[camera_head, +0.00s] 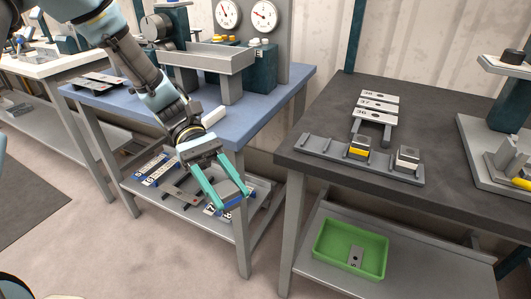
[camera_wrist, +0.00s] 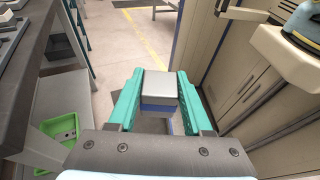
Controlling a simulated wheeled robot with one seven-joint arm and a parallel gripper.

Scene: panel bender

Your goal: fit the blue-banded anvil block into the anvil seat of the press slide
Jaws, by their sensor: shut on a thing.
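The blue-banded anvil block (camera_head: 231,189) is a grey block with a blue band, held in the air in front of the blue bench. My gripper (camera_head: 235,199), with teal fingers, is shut on it. In the wrist view the block (camera_wrist: 158,89) sits between both fingers, with its grey top showing and the blue band just below. A bench machine with two dials (camera_head: 263,15) and a grey trough-like part (camera_head: 207,57) stands on the blue bench. I cannot make out the anvil seat or tell which part is the press slide.
On the dark bench (camera_head: 440,115) to the right, a grey rack (camera_head: 325,150) holds a yellow-banded block (camera_head: 359,147) and a pale-banded block (camera_head: 407,157). Numbered plates (camera_head: 377,106) lie behind. A green bin (camera_head: 350,250) sits on the shelf below. Part of another machine (camera_head: 505,160) stands far right.

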